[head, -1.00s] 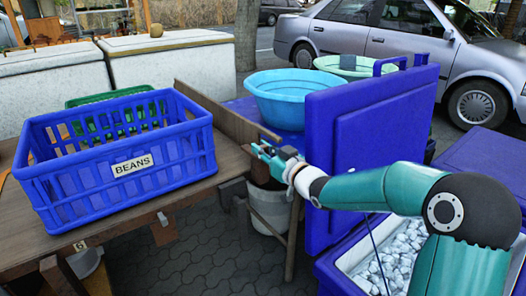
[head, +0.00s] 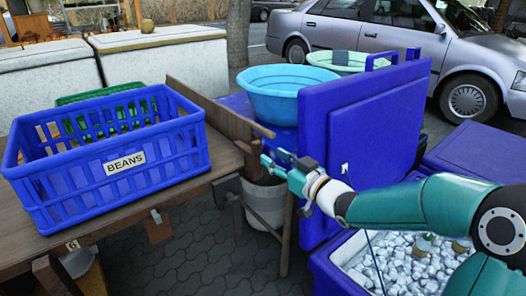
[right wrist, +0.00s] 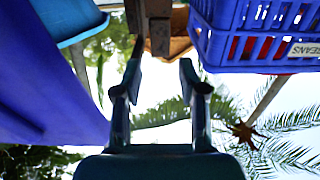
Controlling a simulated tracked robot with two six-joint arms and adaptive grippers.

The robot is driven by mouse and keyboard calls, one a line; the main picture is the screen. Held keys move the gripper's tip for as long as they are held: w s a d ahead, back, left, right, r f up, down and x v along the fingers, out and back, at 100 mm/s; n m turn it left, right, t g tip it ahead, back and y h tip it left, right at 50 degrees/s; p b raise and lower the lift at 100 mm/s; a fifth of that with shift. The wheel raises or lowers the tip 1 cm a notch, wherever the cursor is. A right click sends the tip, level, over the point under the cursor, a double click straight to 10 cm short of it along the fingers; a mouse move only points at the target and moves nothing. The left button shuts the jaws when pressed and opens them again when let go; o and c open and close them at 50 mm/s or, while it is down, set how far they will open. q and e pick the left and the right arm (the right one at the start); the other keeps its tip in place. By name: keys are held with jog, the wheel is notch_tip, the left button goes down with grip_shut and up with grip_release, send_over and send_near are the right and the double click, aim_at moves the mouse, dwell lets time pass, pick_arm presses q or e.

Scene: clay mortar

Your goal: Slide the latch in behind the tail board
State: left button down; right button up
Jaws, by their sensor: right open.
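The tail board (head: 215,112) is a long brown plank standing on edge along the right end of the wooden table, with its near end close to my right gripper. I cannot pick out the latch for certain; a dark wooden piece (head: 228,190) hangs below the table's end. My right gripper (head: 273,160) is open just right of the board's near end. In the right wrist view, its two fingers (right wrist: 158,80) are spread with nothing between the tips. A brown block (right wrist: 159,36) on a dark bar lies just beyond them. My left gripper is out of view.
A blue crate marked BEANS (head: 105,165) fills much of the table (head: 150,200). A raised blue cooler lid (head: 365,145) stands close right of my gripper, above the ice (head: 395,262). A light-blue basin (head: 287,92) is behind, and a pale bucket (head: 265,203) below.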

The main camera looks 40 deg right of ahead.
jog(key=s, duration=0.3)
jog(key=shift+s, duration=0.25)
